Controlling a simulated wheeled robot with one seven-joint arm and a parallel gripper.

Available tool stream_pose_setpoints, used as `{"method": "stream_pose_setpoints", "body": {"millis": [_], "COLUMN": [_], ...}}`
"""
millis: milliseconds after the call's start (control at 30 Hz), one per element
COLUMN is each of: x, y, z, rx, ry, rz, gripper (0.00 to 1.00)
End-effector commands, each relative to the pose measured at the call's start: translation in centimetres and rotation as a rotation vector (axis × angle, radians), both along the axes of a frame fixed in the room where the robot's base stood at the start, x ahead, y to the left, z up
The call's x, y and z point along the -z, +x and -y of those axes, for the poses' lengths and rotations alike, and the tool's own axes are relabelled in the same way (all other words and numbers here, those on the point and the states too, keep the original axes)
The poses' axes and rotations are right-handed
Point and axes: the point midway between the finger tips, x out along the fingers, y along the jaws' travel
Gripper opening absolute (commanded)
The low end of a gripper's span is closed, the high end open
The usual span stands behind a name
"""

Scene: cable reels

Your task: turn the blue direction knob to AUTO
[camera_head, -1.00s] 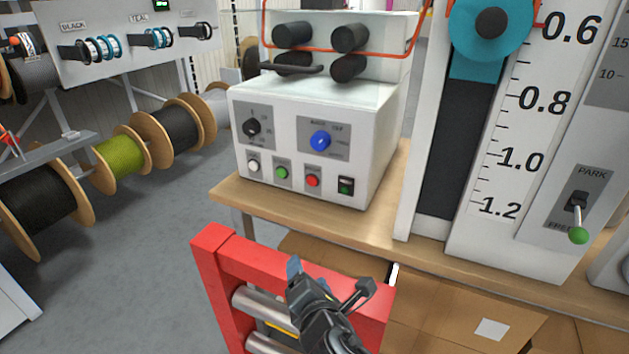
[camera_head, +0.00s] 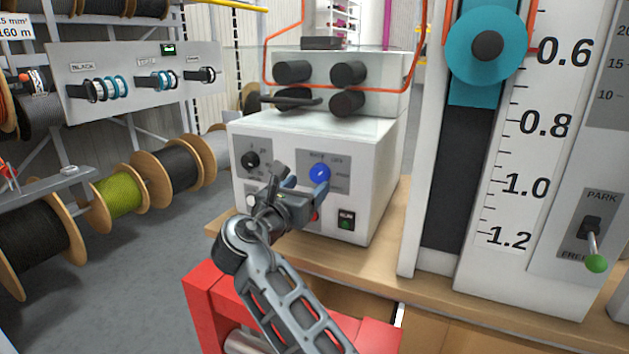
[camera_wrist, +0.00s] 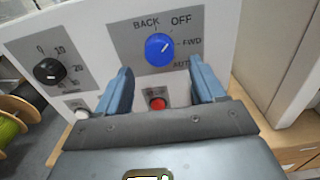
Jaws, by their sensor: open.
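The blue direction knob (camera_head: 320,173) is on a grey label plate on the front of the white control box (camera_head: 375,160). In the wrist view, the knob (camera_wrist: 159,49) has BACK, OFF, FWD and AUTO printed around it. Its pale mark slants to the upper right, between OFF and FWD as far as I can tell. My gripper (camera_head: 303,188) is open and empty in front of the box, just below and left of the knob in the head view. In the wrist view, the knob shows beyond and between the fingertips (camera_wrist: 160,78), apart from both.
A black dial (camera_wrist: 47,71) is left of the knob. A red button (camera_wrist: 157,103) and a white button (camera_wrist: 81,113) sit below. A red frame (camera_head: 205,305) stands under my arm. A tall scale with a green-tipped lever (camera_head: 596,263) is at right.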

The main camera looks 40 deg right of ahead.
Motion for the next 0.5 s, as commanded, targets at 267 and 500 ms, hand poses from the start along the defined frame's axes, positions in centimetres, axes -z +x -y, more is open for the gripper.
{"method": "stream_pose_setpoints", "body": {"millis": [267,500], "x": [0.0,0.0], "y": [1.4,1.8], "z": [3.7,4.7], "rx": [-0.001,-0.002], "ry": [0.0,0.002], "rz": [0.001,0.002], "gripper": [0.69,0.69]}}
